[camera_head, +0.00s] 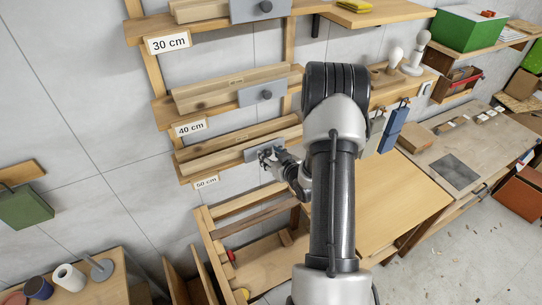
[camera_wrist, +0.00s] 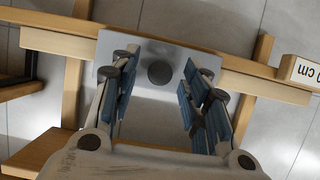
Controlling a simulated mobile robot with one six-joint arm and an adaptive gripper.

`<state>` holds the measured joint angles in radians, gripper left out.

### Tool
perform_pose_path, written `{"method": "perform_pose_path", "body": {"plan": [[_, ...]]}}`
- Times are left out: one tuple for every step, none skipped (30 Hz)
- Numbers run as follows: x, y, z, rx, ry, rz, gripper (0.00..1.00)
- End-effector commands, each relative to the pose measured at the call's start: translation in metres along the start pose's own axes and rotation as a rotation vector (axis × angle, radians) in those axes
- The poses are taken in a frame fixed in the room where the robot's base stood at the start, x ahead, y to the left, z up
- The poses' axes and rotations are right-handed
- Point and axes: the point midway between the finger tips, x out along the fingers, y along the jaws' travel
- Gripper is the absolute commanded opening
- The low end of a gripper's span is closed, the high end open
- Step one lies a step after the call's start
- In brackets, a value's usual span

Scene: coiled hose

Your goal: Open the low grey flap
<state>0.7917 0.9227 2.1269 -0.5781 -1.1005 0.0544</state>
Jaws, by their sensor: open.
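The low grey flap (camera_head: 252,153) is a flat plate on the lowest of the wall rails, by the lowest cm label. In the wrist view the flap (camera_wrist: 228,66) fills the middle, with a dark round knob (camera_wrist: 160,73) on it. My gripper (camera_head: 270,156) is right at the flap and hides part of it in the head view. In the wrist view my gripper (camera_wrist: 160,82) is open, with one blue-padded finger on each side of the knob. Both fingers appear apart from the knob. The flap seems to lie against its wooden rail.
Two similar grey flaps with dark knobs, a middle one (camera_head: 254,96) and an upper one (camera_head: 248,11), sit above. A wooden frame (camera_head: 215,247) stands below, and a wooden bench (camera_head: 405,205) lies to the right. My arm crosses the middle.

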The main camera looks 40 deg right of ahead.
Motion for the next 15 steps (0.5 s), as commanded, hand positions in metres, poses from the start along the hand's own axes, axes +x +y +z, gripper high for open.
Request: {"method": "perform_pose_path", "body": {"plan": [[-0.0001, 0.0, 0.0001, 0.0, 0.0, 0.0, 0.42], [-0.0001, 0.0, 0.0001, 0.0, 0.0, 0.0, 0.42], [-0.0001, 0.0, 0.0001, 0.0, 0.0, 0.0, 0.4], [-0.0002, 0.0, 0.0001, 0.0, 0.0, 0.0, 0.38], [-0.0002, 0.0, 0.0001, 0.0, 0.0, 0.0, 0.36], [-0.0002, 0.0, 0.0001, 0.0, 0.0, 0.0, 0.33], [-0.0002, -0.0001, 0.0001, 0.0, 0.0, 0.0, 0.31], [-0.0003, 0.0, 0.0, 0.0, 0.0, 0.0, 0.29], [-0.0003, -0.0001, 0.0, 0.0, 0.0, 0.0, 0.27], [-0.0003, -0.0001, 0.0, 0.0, 0.0, 0.0, 0.24], [-0.0003, -0.0001, 0.0, 0.0, 0.0, 0.0, 0.23], [-0.0003, -0.0001, 0.0, 0.0, 0.0, 0.0, 0.2], [-0.0003, -0.0001, 0.0, 0.0, 0.0, 0.0, 0.18], [-0.0003, -0.0001, 0.0, 0.0, 0.0, 0.0, 0.16], [-0.0004, -0.0001, 0.0, 0.0, 0.0, 0.0, 0.13]]}}
